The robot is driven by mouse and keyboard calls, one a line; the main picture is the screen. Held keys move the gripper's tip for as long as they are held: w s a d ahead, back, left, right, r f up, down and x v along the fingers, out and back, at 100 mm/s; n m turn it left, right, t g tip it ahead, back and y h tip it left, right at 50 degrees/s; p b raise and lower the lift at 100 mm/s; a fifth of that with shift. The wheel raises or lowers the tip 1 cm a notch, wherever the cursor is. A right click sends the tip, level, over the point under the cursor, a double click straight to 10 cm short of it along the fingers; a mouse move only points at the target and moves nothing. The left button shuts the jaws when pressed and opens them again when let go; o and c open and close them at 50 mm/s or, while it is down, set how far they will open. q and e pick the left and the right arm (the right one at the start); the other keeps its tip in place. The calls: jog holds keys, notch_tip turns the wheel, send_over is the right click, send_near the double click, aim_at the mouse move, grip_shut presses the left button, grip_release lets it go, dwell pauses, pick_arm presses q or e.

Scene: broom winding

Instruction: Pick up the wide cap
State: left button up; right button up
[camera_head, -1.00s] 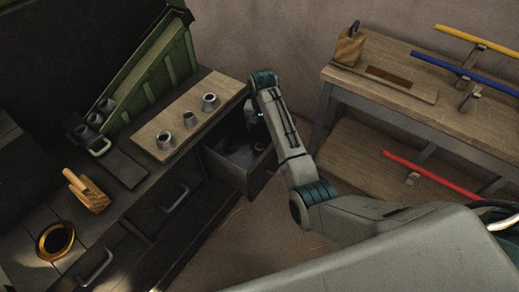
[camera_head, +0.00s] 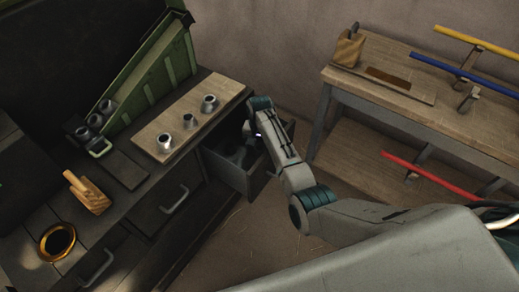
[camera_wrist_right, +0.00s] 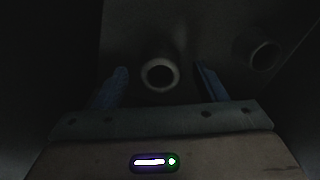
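My right gripper (camera_wrist_right: 161,68) is inside the open drawer (camera_head: 224,172), with its two fingers apart. In the right wrist view a round, hollow grey cap (camera_wrist_right: 158,75) lies between the fingers, with a gap on both sides. A second hollow cap (camera_wrist_right: 264,55) lies to the right, outside the fingers. I cannot tell which of these is the wide cap. In the head view my right arm reaches down over the drawer, and the gripper and drawer contents are mostly hidden or dark. My left gripper is in neither view.
Three grey caps, one (camera_head: 209,103) at the far end, stand on a wooden board (camera_head: 178,118) on the dark workbench. A green rack (camera_head: 150,72) stands behind. A wooden table (camera_head: 400,88) with coloured rods is at right. The drawer walls closely surround my right gripper.

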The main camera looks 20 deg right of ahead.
jog(key=c, duration=0.8)
jog(key=shift+c, duration=0.2)
